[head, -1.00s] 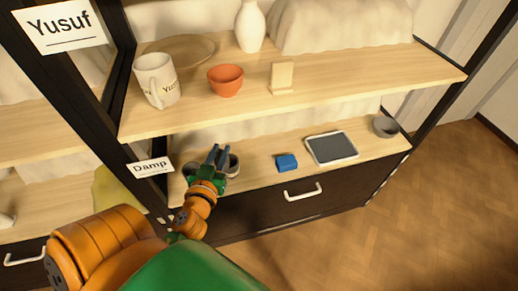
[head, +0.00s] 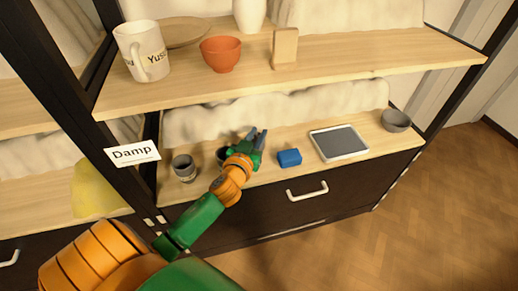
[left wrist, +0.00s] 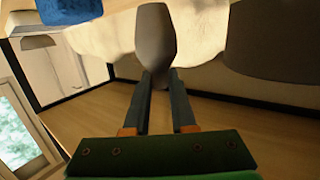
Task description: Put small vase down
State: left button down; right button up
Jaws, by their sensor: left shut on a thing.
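My left gripper (head: 259,138) reaches over the lower shelf (head: 290,178), between a dark cup-like piece and a blue block. In the left wrist view its fingers (left wrist: 158,78) are shut on a small grey-brown vase (left wrist: 155,42), gripping its narrow end. The right gripper is not in view.
A grey cup (head: 184,169) and a partly hidden dark piece (head: 222,155) stand left of the gripper. The blue block (head: 289,158), a grey tablet-like slab (head: 339,143) and a grey bowl (head: 396,120) are right. The upper shelf (head: 190,88) overhangs behind.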

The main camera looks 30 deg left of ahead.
pick_arm(q)
jog(key=f, duration=0.1)
jog(key=f+b, duration=0.1)
jog(key=f, duration=0.2)
jog(key=shift+w+d+b, duration=0.15)
jog(key=shift+w+b, duration=0.1)
jog(key=shift+b, duration=0.1)
jog(key=shift+r, duration=0.2)
jog(key=c, duration=0.7)
grip_release()
jog(key=shift+c, duration=0.2)
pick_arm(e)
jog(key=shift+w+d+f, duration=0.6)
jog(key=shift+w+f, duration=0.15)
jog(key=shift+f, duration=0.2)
pick_arm(q)
jog(key=shift+s, duration=0.1)
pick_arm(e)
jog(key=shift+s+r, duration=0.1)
pick_arm(q)
jog(key=v, duration=1.2)
jog(key=shift+p, duration=0.3)
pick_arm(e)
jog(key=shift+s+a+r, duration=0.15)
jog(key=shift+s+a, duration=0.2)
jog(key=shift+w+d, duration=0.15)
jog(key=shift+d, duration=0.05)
